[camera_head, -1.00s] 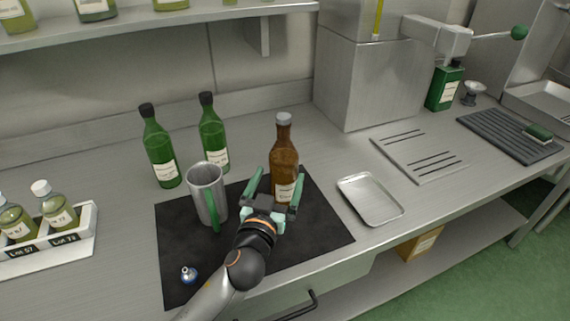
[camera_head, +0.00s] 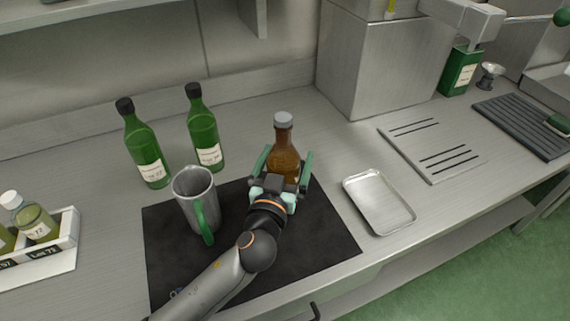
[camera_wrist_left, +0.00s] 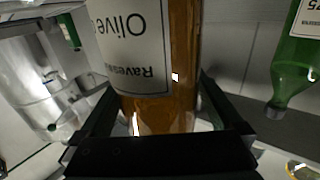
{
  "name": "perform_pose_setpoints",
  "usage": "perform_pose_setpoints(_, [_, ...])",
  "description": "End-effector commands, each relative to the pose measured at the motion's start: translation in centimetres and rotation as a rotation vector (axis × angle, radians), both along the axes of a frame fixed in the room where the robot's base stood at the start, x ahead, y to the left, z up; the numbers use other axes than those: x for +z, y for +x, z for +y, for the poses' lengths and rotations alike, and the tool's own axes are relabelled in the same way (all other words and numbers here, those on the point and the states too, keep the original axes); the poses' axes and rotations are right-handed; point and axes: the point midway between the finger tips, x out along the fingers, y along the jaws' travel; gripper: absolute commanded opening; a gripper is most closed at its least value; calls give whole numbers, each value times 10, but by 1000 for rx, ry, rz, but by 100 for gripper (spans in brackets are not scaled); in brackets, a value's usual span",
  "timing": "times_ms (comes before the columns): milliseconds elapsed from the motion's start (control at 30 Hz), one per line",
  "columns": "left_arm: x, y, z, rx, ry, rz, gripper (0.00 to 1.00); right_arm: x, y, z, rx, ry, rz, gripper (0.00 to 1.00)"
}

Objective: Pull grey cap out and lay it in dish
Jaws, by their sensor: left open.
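A brown glass bottle (camera_head: 285,158) with a grey cap (camera_head: 283,119) stands upright on the black mat (camera_head: 310,244). My left gripper (camera_head: 284,172) is open, its green fingers on either side of the bottle's body, below the cap. In the left wrist view the amber bottle (camera_wrist_left: 183,60) and its label fill the space between the fingers; the cap is out of that view. Whether the fingers touch the glass I cannot tell. The shallow metal dish (camera_head: 408,222) lies empty to the right of the mat. My right gripper is not in view.
A metal jug (camera_head: 190,187) with a green handle stands left of my arm. Two green bottles (camera_head: 146,146) (camera_head: 205,130) stand behind it. A white rack (camera_head: 68,232) with small bottles is at the left. A slotted plate (camera_head: 432,148) lies behind the dish.

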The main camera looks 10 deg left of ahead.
Motion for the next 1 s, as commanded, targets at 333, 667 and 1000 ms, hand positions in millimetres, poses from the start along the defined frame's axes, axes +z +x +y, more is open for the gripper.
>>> perform_pose_setpoints(333, [0,-1,-1,0,-1,0,91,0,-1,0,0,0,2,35])
perform_pose_setpoints(667, [0,-1,-1,0,-1,0,54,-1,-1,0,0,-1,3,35])
perform_pose_setpoints(1000, [0,-1,-1,0,-1,0,16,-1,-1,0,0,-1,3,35])
